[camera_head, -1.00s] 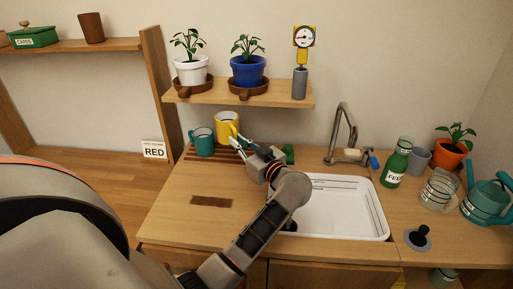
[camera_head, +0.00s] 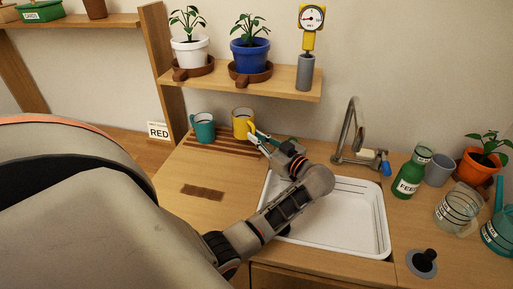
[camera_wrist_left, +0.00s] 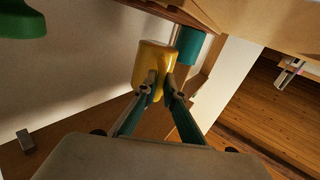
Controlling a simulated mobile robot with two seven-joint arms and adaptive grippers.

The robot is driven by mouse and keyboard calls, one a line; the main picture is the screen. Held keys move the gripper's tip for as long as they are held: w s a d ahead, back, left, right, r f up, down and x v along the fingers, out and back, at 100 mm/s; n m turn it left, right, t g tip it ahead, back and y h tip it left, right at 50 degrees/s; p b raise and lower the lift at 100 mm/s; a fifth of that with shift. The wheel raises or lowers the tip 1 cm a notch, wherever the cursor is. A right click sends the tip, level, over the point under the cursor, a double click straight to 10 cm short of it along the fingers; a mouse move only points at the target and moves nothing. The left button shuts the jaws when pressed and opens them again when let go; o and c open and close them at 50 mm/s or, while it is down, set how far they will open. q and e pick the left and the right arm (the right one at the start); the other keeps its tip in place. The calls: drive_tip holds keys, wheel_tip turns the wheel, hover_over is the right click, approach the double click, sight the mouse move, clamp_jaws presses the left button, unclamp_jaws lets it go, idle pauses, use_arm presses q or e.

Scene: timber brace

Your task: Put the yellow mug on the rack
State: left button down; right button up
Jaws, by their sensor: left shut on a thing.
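The yellow mug (camera_head: 243,120) is upright at the back of the counter, right of a teal mug (camera_head: 204,129). My left gripper (camera_head: 256,138) is shut on the yellow mug at its near right side, where the handle is; the fingers partly hide the handle. The left wrist view shows the fingertips (camera_wrist_left: 162,88) closed at the yellow mug (camera_wrist_left: 153,60), with the teal mug (camera_wrist_left: 192,45) beyond. The rack (camera_head: 225,147) is a set of dark wooden slats. The yellow mug is at or over its back right part; I cannot tell whether its base touches. My right gripper is out of view.
A shelf (camera_head: 290,82) with potted plants and a gauge hangs above the mugs. A white sink (camera_head: 345,225) and tap (camera_head: 352,135) are to the right. The counter left of the sink (camera_head: 215,220) is mostly clear.

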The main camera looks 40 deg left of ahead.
use_arm(q)
wheel_tip(320, 180, down, 4)
drive_tip(key=shift+f+b, duration=0.15)
drive_tip(key=shift+b, duration=0.35)
drive_tip(key=shift+w+f, duration=0.1)
drive_tip(key=c, duration=2.5)
unclamp_jaws()
drive_tip(key=shift+f, duration=0.15)
drive_tip(key=o, duration=0.4)
drive_tip(key=shift+c, duration=0.2)
